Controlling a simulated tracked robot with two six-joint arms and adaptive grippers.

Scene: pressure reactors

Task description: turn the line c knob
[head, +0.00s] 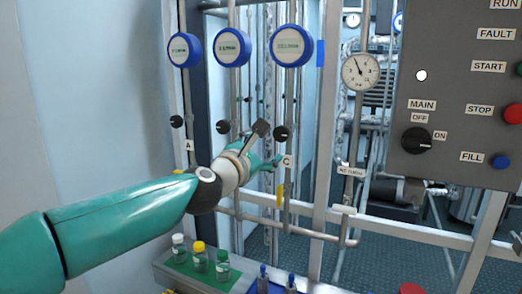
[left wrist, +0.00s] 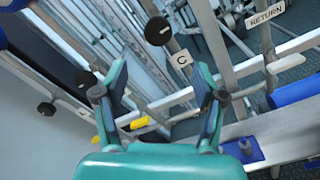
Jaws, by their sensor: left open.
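The line C knob (head: 281,133) is a round black knob with a white mark, on the pipe above the C label (head: 287,161). In the left wrist view the knob (left wrist: 158,31) shows beyond the fingers, with its C label (left wrist: 181,59) beside it. My left gripper (head: 274,162) is just below and to the left of the knob in the head view. In the wrist view my left gripper (left wrist: 160,80) has its fingers spread with nothing between them, apart from the knob in the picture. My right gripper is in neither view.
Two similar knobs (head: 223,127) (head: 176,121) sit to the left, under blue-rimmed gauges (head: 232,47). A control panel (head: 455,90) with buttons and a main switch is at right. Capped bottles (head: 200,256) stand on a green-topped tray (head: 181,268) below the arm.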

